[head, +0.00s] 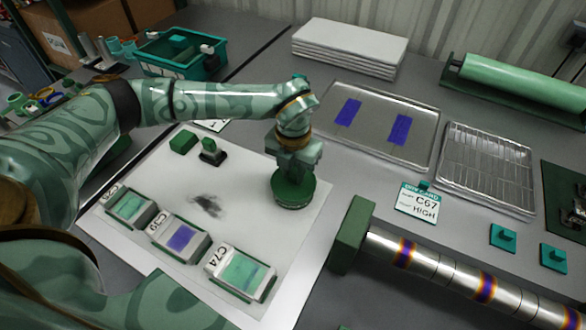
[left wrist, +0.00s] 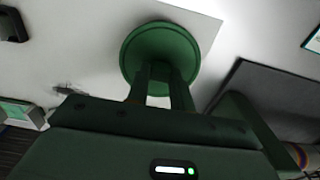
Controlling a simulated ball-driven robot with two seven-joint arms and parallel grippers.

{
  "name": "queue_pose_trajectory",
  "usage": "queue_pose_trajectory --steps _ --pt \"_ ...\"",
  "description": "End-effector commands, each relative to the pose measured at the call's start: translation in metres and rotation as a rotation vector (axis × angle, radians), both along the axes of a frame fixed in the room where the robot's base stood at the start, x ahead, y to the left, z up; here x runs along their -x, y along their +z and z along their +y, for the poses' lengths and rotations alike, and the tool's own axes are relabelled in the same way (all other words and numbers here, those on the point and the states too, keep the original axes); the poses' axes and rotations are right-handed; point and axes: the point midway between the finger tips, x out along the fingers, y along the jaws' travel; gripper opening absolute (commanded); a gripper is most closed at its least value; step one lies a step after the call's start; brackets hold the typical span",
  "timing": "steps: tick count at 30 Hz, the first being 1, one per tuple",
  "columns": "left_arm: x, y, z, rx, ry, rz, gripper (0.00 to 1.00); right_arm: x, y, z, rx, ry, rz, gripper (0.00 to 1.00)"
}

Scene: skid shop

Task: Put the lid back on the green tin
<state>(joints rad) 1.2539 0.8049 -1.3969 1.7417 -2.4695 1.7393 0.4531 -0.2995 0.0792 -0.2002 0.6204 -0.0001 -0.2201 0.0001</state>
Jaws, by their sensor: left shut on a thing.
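My left gripper (head: 294,168) is shut on the green lid (head: 290,180) at its middle. In the left wrist view the lid (left wrist: 150,42) is a round green disc, with the fingers (left wrist: 160,75) closed at its centre. The green tin (head: 293,201) stands on the white mat, directly under the lid in the head view. The lid looks level and lined up with the tin. Whether it is fully seated or just above the rim, I cannot tell. The inside of the tin is hidden. My right gripper is not in view.
The white mat (head: 300,235) also holds labelled blocks (head: 181,239), a green block (head: 183,141) and a dark smudge. A metal tube (head: 440,265) with a green end block lies right of the mat. A tray (head: 385,125), a wire rack (head: 487,165) and a C67 card (head: 418,203) lie beyond.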

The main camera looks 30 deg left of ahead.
Motion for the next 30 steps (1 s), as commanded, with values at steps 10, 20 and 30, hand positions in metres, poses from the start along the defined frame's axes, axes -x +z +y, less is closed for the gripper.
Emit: queue_pose_trajectory --steps 10,20,30 --pt "0.0000 -0.0001 -0.0001 0.000 0.000 0.000 0.01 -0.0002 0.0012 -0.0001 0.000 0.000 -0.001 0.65" --pt "0.0000 0.0011 -0.0001 0.000 0.000 -0.001 0.01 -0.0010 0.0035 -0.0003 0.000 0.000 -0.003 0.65" --pt "-0.0001 0.0010 0.0000 0.000 0.000 -0.001 0.01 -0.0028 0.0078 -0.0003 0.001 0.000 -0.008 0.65"
